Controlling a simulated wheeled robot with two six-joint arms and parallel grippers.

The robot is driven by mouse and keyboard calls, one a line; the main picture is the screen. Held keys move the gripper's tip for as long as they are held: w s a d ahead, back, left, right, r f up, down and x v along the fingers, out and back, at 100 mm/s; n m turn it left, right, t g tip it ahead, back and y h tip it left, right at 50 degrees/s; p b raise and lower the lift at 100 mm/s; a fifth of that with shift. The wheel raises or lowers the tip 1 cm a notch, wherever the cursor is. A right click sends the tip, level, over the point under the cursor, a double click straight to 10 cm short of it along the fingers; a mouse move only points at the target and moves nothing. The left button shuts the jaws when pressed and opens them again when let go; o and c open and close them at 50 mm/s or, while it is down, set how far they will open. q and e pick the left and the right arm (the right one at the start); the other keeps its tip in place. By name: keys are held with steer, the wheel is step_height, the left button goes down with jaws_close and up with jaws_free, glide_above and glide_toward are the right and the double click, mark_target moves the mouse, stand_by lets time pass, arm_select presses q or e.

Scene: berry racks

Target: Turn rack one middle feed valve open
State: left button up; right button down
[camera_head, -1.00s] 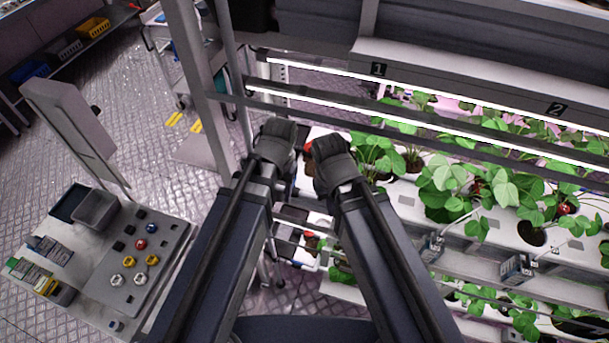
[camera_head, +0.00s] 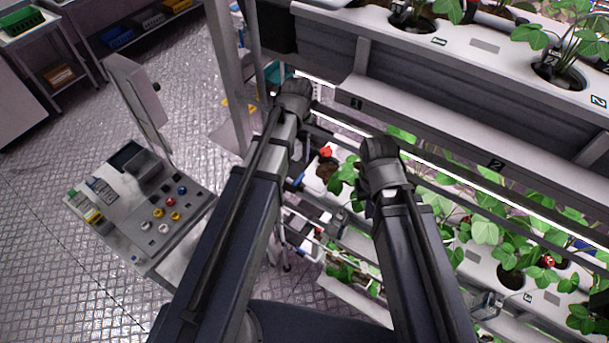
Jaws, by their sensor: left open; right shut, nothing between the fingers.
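The rack (camera_head: 400,118) carries a label 1 on its middle beam at the left end and a label 2 further right. White pipes (camera_head: 306,240) run at its left end, below my arms. I cannot make out the middle feed valve for certain; my arms cover part of that end. My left gripper (camera_head: 294,92) is by the rack's left upright, open, its fingertips hard to see. My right gripper (camera_head: 380,152) is in front of the lit middle tier, shut and empty. Neither visibly touches the rack.
Green plants (camera_head: 485,230) fill the middle tier, with a white trough (camera_head: 470,40) above. Shelves with crates (camera_head: 118,38) stand at the back left. The floor between is clear.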

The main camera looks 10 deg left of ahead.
mark_target(299, 178)
arm_select(q)
steer(key=shift+a, duration=0.1)
step_height(299, 178, down, 12)
steer(key=b, duration=1.2)
steer(key=shift+r, duration=0.1)
steer(key=shift+c, duration=0.2)
jaws_close()
